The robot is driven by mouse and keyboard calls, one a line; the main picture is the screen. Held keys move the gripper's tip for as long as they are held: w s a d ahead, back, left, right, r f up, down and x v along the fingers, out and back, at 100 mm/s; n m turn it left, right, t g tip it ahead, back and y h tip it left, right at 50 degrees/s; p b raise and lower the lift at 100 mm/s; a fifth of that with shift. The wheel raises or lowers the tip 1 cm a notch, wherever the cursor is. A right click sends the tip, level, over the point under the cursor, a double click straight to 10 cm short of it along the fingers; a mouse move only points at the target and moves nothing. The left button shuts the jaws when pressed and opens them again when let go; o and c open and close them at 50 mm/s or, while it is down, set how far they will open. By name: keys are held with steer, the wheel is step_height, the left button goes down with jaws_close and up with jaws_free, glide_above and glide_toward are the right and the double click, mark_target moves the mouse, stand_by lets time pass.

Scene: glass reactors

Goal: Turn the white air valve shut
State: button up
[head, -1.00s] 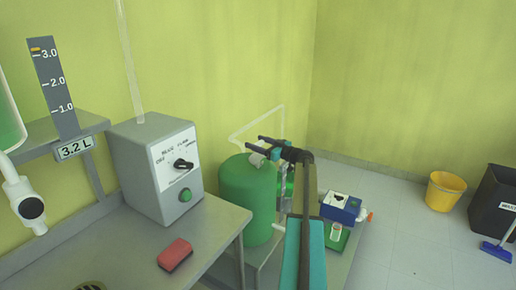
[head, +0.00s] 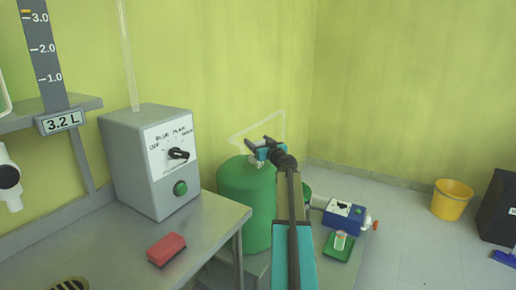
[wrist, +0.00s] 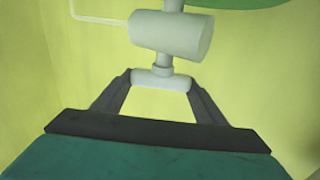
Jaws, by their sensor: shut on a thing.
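The white air valve (wrist: 172,35) fills the top middle of the wrist view, a pale cylinder with a short stem and a rounded crossbar handle (wrist: 164,79). My gripper (wrist: 162,82) is shut on this handle, with one dark finger at each end of the bar. In the head view my gripper (head: 265,147) is just above the top of the green tank (head: 245,205). There the gripper and arm hide most of the valve. A green edge shows above the valve in the wrist view.
A clear thin tube (head: 258,126) rises behind the gripper near the wall. A grey control box (head: 150,165) and a red block (head: 167,250) stand on the metal table at left. A blue device (head: 343,215) sits right of my arm. A yellow bucket (head: 451,200) is on the floor.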

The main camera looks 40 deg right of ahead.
steer(key=shift+m+g+h, duration=0.6)
steer(key=shift+m+h, duration=0.3)
steer(key=shift+h, duration=0.4)
steer(key=shift+r+m+g+h+p, duration=0.1)
steer(key=shift+m+g+h+p, duration=1.15)
steer(key=shift+p, duration=0.95)
steer(key=m+g+h+p, duration=0.1)
steer(key=p, duration=0.4)
steer(key=h+p, duration=0.1)
steer(key=p, duration=0.5)
steer(key=shift+d+r+m+g+h, duration=0.15)
steer(key=shift+r+m+g+h, duration=0.1)
steer(key=shift+m+g, duration=0.1)
steer(key=m+g+h+p, duration=0.1)
steer(key=g+p, duration=0.1)
steer(key=p, duration=0.7)
steer(key=shift+w+m+p, duration=0.15)
steer(key=shift+m+p, duration=0.15)
steer(key=shift+p, duration=0.1)
steer(key=m+g+h+p, duration=0.1)
steer(key=g+p, duration=0.1)
steer(key=p, duration=0.4)
steer(key=shift+m+h, duration=0.3)
steer(key=shift+m, duration=0.1)
steer(key=shift+f+m+g+h+p, duration=0.25)
steer(key=shift+m+g+h+p, duration=0.45)
steer(key=shift+g+p, duration=0.95)
steer(key=shift+a+f+m, duration=0.1)
steer(key=shift+a+m, duration=0.1)
steer(key=shift+m, duration=0.1)
